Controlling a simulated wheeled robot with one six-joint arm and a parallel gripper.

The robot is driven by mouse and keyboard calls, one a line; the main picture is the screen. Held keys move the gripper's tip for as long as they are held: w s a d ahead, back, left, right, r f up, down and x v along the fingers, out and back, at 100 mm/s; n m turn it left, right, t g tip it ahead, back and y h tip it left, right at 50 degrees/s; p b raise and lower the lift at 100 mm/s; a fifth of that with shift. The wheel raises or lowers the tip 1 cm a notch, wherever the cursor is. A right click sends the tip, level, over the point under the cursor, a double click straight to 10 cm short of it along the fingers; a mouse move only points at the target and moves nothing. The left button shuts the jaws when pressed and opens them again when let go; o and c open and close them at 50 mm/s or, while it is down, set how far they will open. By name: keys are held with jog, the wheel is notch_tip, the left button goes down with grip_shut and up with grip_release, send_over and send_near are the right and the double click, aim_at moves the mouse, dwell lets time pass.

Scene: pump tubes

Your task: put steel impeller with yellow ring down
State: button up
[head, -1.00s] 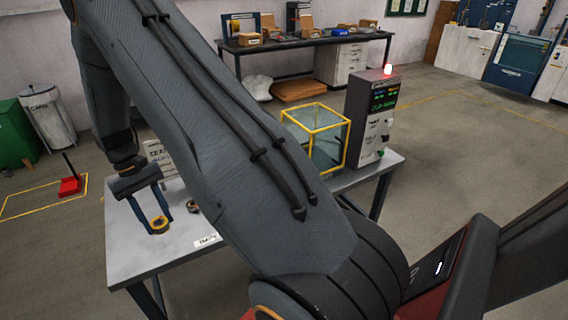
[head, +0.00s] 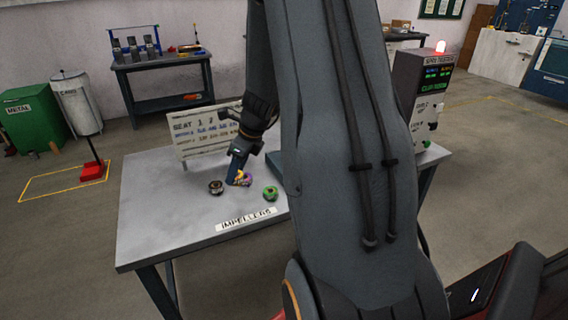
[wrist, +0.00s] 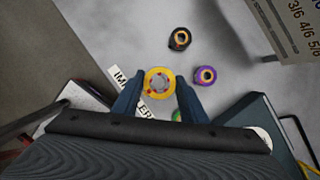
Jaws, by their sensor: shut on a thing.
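The steel impeller with the yellow ring (wrist: 158,82) is between the fingertips of my gripper (wrist: 157,90) in the wrist view. My gripper is shut on it. It looks larger than the impellers around it, so it seems to be above the table. In the head view the gripper (head: 238,172) points down over the table, and only a bit of yellow shows at its tip. A purple impeller (wrist: 205,75) lies to the right, a dark one with an orange centre (wrist: 180,39) lies beyond, and a green one (wrist: 176,116) is partly hidden by a finger.
The table (head: 150,225) has free surface to the left. The IMPELLERS label (head: 246,219) lies near its front edge. A white seat board (head: 205,132) stands behind the gripper. The test machine (head: 416,95) with a red lamp stands to the right of my arm.

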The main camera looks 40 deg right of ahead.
notch_tip(320, 180, down, 10)
jog(key=shift+d+r+b, duration=0.1)
jog(key=shift+d+b, duration=0.05)
jog(key=shift+b, duration=0.95)
jog(key=shift+f, duration=0.25)
jog(key=o, duration=1.3)
jog(key=shift+r, duration=0.2)
